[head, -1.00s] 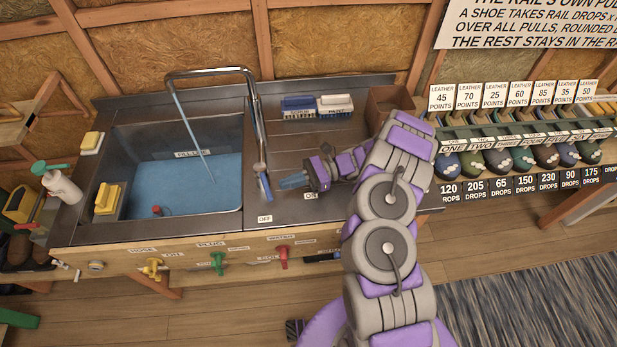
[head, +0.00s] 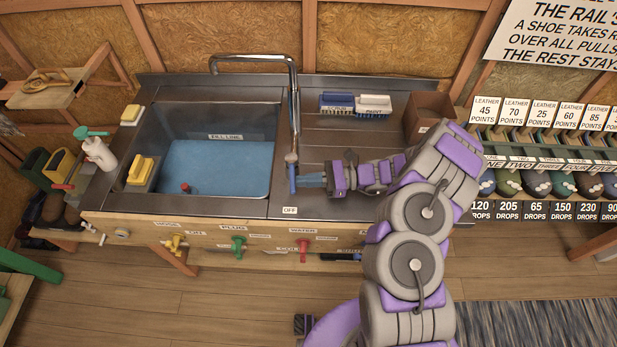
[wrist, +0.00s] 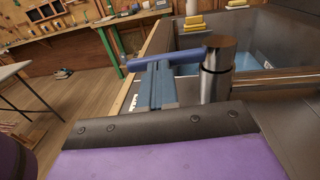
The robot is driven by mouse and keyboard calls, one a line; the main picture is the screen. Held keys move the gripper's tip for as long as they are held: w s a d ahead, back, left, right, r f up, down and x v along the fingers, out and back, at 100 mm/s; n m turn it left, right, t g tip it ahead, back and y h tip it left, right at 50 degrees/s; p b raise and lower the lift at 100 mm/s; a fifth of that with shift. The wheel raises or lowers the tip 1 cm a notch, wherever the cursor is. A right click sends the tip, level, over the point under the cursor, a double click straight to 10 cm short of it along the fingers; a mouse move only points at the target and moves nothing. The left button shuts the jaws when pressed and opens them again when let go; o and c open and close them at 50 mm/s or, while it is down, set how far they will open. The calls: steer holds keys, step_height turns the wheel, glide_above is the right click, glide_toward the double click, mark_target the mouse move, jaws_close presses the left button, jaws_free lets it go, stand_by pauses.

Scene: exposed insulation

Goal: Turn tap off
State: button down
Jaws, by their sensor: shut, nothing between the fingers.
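The tap (head: 294,110) is a tall chrome pipe bent over the sink, and no water stream shows from its spout. Its blue lever (head: 292,178) points toward the counter's front edge, near the OFF label (head: 290,210). In the wrist view the blue lever (wrist: 165,58) sticks out left from the chrome tap base (wrist: 215,80). My gripper (head: 312,180) is shut and empty, just right of the lever. Its blue fingers (wrist: 152,88) reach up to the lever in the wrist view; I cannot tell whether they touch it.
The sink (head: 215,165) holds blue water and a red plug. Two brushes (head: 355,104) and a brown box (head: 427,112) stand on the counter to the right. Yellow sponges (head: 141,168) and a spray bottle (head: 100,152) are at the left. Coloured knobs line the counter front.

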steer(key=shift+s+a+r+m+t, duration=0.15)
steer(key=shift+m+t, duration=0.2)
steer(key=shift+t, duration=0.2)
steer(key=shift+s+a+m+t, duration=0.15)
steer(key=shift+m+t, duration=0.2)
steer(key=shift+t, duration=0.2)
steer(key=shift+a, duration=0.1)
